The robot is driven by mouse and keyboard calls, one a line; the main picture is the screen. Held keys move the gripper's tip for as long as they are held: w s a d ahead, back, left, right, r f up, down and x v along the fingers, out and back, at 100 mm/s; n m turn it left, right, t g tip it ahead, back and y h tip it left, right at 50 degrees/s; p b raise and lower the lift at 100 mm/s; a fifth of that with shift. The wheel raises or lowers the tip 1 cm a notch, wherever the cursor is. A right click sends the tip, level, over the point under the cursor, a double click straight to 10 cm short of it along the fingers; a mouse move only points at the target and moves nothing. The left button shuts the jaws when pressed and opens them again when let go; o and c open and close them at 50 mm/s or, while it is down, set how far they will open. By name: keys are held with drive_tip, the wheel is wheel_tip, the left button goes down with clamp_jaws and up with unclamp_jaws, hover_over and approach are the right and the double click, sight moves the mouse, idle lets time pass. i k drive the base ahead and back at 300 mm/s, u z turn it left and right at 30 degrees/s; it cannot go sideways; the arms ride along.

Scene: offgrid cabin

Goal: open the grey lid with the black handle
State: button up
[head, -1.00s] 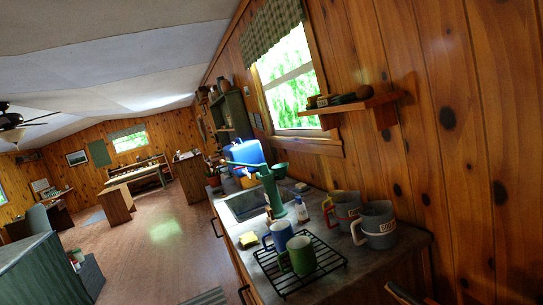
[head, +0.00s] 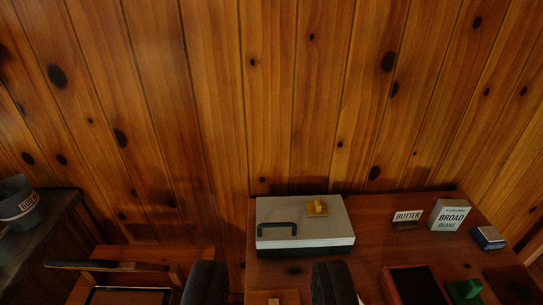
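The grey lid (head: 335,229) tops a low dark box on a wooden table against the plank wall. It lies flat and looks shut. Its black handle (head: 277,225) is at the front left of the lid. A small yellow object (head: 316,208) sits on the lid's top. My gripper (head: 270,272) shows at the bottom edge as two dark fingers set wide apart, with nothing between them. In the picture it is below the box and apart from the handle.
Right of the box are a BUTTER sign (head: 407,216), a BROAD GLASS block (head: 448,216) and a small blue-grey box (head: 488,238). A red-lined tray (head: 413,286) and green object (head: 464,291) lie in front. A counter with a grey mug (head: 17,205) is at left.

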sight(303, 215)
drive_tip(key=z, duration=0.3)
drive_tip(key=i, duration=0.9)
drive_tip(key=u, duration=0.35)
